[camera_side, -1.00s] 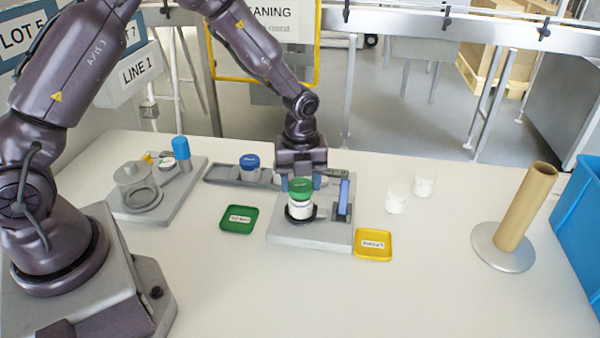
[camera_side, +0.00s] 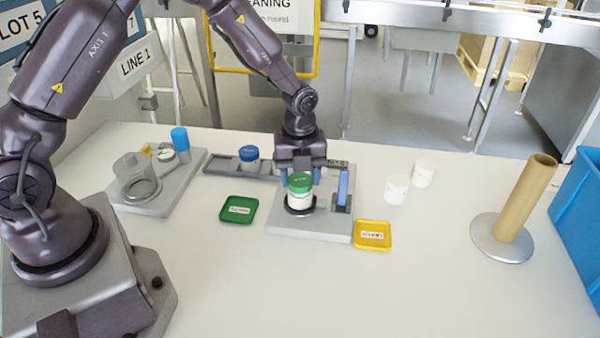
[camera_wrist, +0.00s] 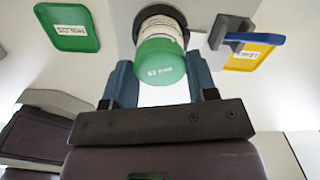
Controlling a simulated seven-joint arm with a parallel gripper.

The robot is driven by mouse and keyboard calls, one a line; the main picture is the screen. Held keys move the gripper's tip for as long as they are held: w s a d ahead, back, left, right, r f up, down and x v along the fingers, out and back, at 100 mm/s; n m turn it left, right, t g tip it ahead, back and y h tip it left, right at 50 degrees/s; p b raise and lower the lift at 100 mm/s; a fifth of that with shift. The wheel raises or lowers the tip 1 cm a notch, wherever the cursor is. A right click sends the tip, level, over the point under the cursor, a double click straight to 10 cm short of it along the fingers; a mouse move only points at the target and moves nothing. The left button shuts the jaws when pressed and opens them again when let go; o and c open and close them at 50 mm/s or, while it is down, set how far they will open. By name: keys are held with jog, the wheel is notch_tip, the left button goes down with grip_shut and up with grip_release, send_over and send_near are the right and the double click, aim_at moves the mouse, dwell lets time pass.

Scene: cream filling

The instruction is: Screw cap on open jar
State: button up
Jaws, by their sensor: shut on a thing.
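A white jar (camera_side: 300,201) stands upright in the dark ring holder of a grey fixture plate (camera_side: 290,226). A green cap (camera_side: 299,184) sits on top of the jar. The jar (camera_wrist: 160,27) and the cap (camera_wrist: 160,62) also show in the wrist view. My gripper (camera_side: 300,177) points down over the jar and is shut on the green cap, with one blue-grey finger on each side. The fingers (camera_wrist: 160,80) flank the cap in the wrist view. The thread between cap and jar is hidden.
A blue-handled clamp (camera_side: 343,188) stands right of the jar. A green tray (camera_side: 238,209) and a yellow tray (camera_side: 372,236) lie nearby. A blue-capped jar (camera_side: 249,155) is behind left. Two white jars (camera_side: 396,190) and a tan post (camera_side: 524,200) stand right. The front table is clear.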

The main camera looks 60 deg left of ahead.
jog(key=shift+f, duration=0.5)
jog(key=o, duration=0.4)
jog(key=shift+c, duration=0.9)
jog(key=m, duration=0.5)
jog(key=shift+m, duration=0.4)
jog(key=shift+m, duration=1.2)
jog(key=m, duration=0.3)
